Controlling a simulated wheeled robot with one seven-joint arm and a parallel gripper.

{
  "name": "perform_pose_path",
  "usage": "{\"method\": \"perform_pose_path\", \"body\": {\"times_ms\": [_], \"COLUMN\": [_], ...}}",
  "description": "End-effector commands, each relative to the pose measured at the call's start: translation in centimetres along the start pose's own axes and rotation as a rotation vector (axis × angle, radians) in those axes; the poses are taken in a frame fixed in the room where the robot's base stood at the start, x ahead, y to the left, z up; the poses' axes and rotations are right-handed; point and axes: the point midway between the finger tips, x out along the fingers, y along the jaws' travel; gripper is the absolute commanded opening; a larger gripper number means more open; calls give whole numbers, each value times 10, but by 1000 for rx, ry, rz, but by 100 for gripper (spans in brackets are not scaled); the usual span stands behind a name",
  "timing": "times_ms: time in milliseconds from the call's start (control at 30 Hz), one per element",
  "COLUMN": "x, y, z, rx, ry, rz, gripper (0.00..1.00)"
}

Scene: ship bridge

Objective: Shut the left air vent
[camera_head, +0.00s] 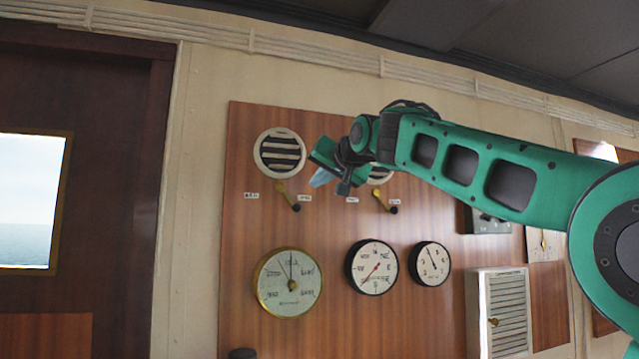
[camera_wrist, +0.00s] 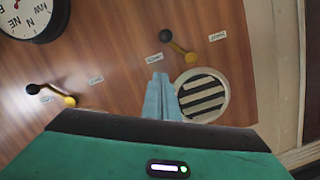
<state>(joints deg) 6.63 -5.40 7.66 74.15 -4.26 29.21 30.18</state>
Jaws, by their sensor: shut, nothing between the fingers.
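The left air vent (camera_head: 280,153) is a round white grille on the wooden panel, with dark gaps between its slats. It also shows in the wrist view (camera_wrist: 203,95), which is turned roughly upside down. The lever shows in the wrist view too (camera_wrist: 178,45). The small labels are unreadable. My gripper (camera_head: 319,179) is shut and empty, right of the left vent and apart from the lever. Its pale blue fingers (camera_wrist: 160,82) overlap the vent's edge in the wrist view.
A right vent (camera_head: 381,175) is partly hidden behind my gripper, with a similar lever (camera_head: 384,200) below it. Three round gauges (camera_head: 288,283) sit lower on the panel. A louvred white box (camera_head: 503,312) is at lower right. A door (camera_head: 95,180) stands at left.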

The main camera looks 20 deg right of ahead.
Motion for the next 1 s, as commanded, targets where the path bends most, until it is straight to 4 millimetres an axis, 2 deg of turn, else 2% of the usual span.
{"method": "perform_pose_path", "body": {"times_ms": [100,300,600,1000], "x": [20,43,48,49], "y": [0,0,0,0], "z": [1,1,32,39], "rx": [0,0,0,0], "ry": [-1,0,-1,1], "rz": [-1,-1,0,0], "gripper": [0,0,0,0]}}
